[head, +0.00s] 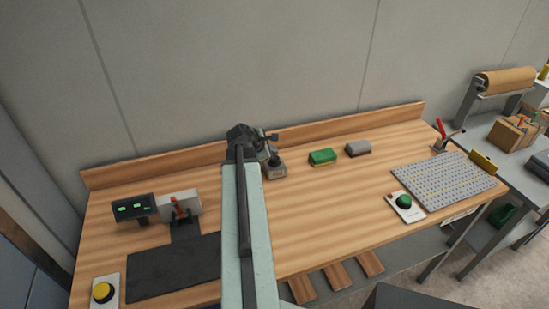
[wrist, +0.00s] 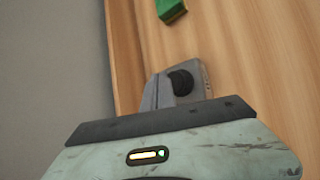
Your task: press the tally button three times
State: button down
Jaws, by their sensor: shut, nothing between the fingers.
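My gripper (head: 250,140) is at the end of my raised arm, near the back edge of the workbench, shut and empty. Just right of it is a small grey device with a dark round knob (head: 274,161), partly hidden by the gripper. The knob also shows in the wrist view (wrist: 181,83), just beyond my gripper's dark front edge (wrist: 160,122). I cannot tell whether they touch. Other buttons are a yellow one (head: 102,291) at front left and a green one (head: 404,201) on a white plate at right. No label shows which is the tally button.
A dark display with green marks (head: 133,208) and a box with a red lever (head: 179,206) stand at left, behind a black mat (head: 170,270). A perforated plate (head: 445,184) is at right.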

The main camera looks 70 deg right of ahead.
jog(key=shift+f+b, duration=0.4)
jog(key=shift+f+b, duration=0.6)
dwell(0.7)
jog(key=shift+r, duration=0.1)
jog(key=shift+r+p, duration=0.9)
jog(key=shift+p, duration=0.1)
notch_tip(320, 180, up, 5)
jog(key=p, duration=0.5)
jog(key=shift+r, duration=0.1)
dwell(2.0)
